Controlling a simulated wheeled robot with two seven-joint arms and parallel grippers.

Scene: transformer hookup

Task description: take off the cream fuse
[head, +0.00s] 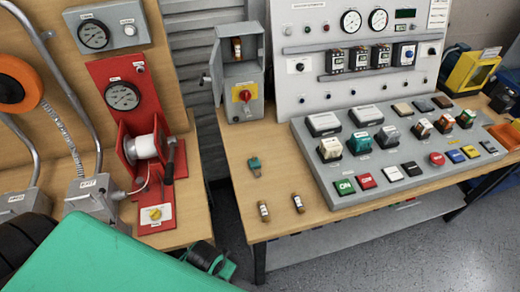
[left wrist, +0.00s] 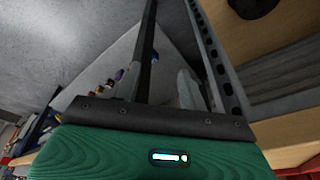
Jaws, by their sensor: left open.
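A small fuse with a brownish body (head: 237,48) stands upright in the open upper part of a grey switch box (head: 243,74), above a red rotary switch (head: 244,95). Two more small fuses lie loose on the wooden table: one with a pale band (head: 263,211) and one with a white and blue band (head: 298,203). Which one is cream is too small to tell. My left gripper (left wrist: 172,22) is open in the left wrist view, with nothing seen between its fingers. It is not clearly seen in the head view. My right gripper is in neither view.
A teal key-like piece (head: 254,166) lies on the table below the box. A sloped grey panel (head: 395,160) with several buttons fills the right. A red gauge stand (head: 122,85) stands at left. A gap separates the two benches. My green arm covers the lower left.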

